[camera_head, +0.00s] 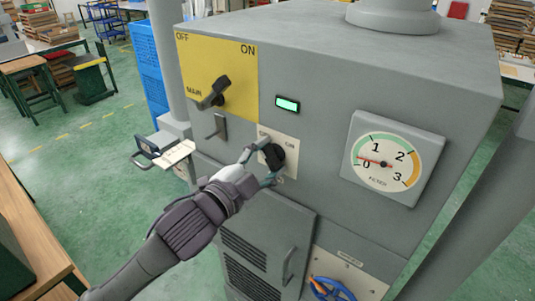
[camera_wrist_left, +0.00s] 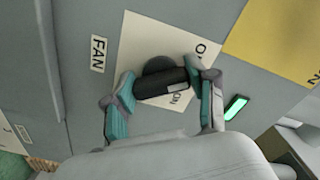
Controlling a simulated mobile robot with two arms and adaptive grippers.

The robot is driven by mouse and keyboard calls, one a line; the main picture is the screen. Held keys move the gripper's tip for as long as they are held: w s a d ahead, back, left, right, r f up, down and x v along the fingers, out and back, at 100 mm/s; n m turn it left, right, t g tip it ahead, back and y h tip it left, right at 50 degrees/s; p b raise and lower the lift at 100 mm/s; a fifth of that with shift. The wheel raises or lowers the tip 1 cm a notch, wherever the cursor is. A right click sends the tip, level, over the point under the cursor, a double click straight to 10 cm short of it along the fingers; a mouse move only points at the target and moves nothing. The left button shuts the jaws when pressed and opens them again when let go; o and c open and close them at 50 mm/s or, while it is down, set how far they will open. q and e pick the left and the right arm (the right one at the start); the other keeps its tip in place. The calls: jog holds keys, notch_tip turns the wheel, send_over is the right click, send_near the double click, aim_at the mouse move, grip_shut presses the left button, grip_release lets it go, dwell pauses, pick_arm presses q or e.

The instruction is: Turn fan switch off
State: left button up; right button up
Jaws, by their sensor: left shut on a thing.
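The fan switch is a black rotary knob (camera_head: 273,156) on a pale square plate (camera_head: 291,151) on the front of the grey machine (camera_head: 330,80). My left gripper (camera_head: 262,165) reaches it from the left and is shut on the knob. In the left wrist view the knob (camera_wrist_left: 162,84) sits between the two fingers of my gripper (camera_wrist_left: 160,88), one at each end. A "FAN" label (camera_wrist_left: 98,54) is beside the plate there. The plate's lettering is partly covered. My right gripper is not in view.
A larger black lever (camera_head: 214,93) sits on a yellow OFF/ON plate (camera_head: 238,65) at upper left. A green lit display (camera_head: 287,104) is above the knob. A round filter gauge (camera_head: 385,163) reads near 0.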

pick_arm(q)
jog(key=shift+f+n+p, duration=0.1)
jog(key=shift+n+p, duration=0.2)
jog(key=shift+n, duration=0.7)
jog(key=o, duration=1.2)
jog(key=shift+c, duration=0.2)
jog(key=shift+s, duration=0.1)
jog(key=v, duration=1.2)
